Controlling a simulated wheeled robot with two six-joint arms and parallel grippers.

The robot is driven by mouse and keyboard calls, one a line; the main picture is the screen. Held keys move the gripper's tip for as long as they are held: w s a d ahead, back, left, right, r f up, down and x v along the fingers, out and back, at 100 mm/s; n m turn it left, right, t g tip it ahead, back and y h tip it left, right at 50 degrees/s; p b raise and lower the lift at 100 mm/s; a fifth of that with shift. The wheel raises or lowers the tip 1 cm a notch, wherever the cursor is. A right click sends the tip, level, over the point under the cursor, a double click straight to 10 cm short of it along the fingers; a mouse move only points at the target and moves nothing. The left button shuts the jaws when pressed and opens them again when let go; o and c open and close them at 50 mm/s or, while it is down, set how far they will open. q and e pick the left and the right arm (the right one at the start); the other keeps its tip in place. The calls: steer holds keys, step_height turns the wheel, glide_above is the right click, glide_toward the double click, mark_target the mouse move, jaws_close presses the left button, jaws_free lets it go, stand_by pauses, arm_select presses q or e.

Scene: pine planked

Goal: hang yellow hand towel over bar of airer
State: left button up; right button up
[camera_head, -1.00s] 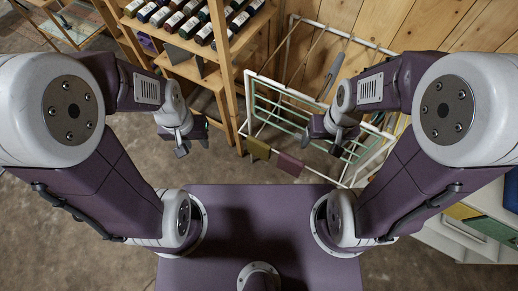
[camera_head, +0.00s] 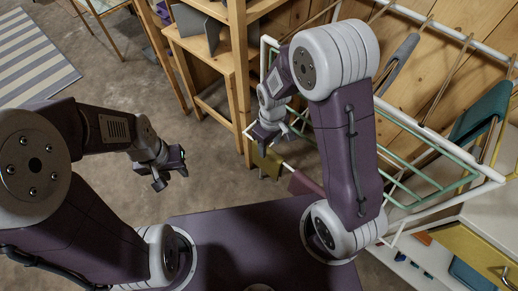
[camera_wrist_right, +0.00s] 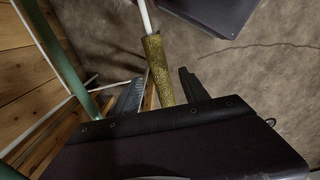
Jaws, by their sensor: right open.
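The yellow hand towel (camera_head: 267,162) hangs folded over a low white front bar of the airer (camera_head: 430,133). In the right wrist view the towel (camera_wrist_right: 158,68) is seen from above, draped along the white bar. My right gripper (camera_head: 270,137) is just above the towel in the head view. In the right wrist view its open fingers (camera_wrist_right: 160,92) are on either side of the towel's near end; I cannot tell whether they touch it. My left gripper (camera_head: 172,176) is open and empty over bare floor, well left of the airer.
A maroon cloth (camera_head: 304,183) hangs beside the yellow towel on the same bar. A teal cloth (camera_head: 482,112) hangs at the right. A wooden shelf (camera_head: 238,75) stands close behind the airer's left end. A striped rug (camera_head: 35,50) lies far left.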

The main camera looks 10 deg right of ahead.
mark_target(268, 158)
steer(key=shift+w+a+f, duration=0.15)
steer(key=shift+w+f, duration=0.05)
steer(key=shift+f, duration=0.2)
steer(key=shift+s+f, duration=0.1)
steer(key=shift+f, duration=0.05)
step_height(268, 158, down, 8)
steer(key=b, duration=0.3)
steer(key=shift+f, duration=0.25)
arm_select(q)
step_height(268, 158, down, 4)
arm_select(e)
steer(key=shift+c, duration=0.3)
jaws_close()
steer(key=c, duration=1)
jaws_free()
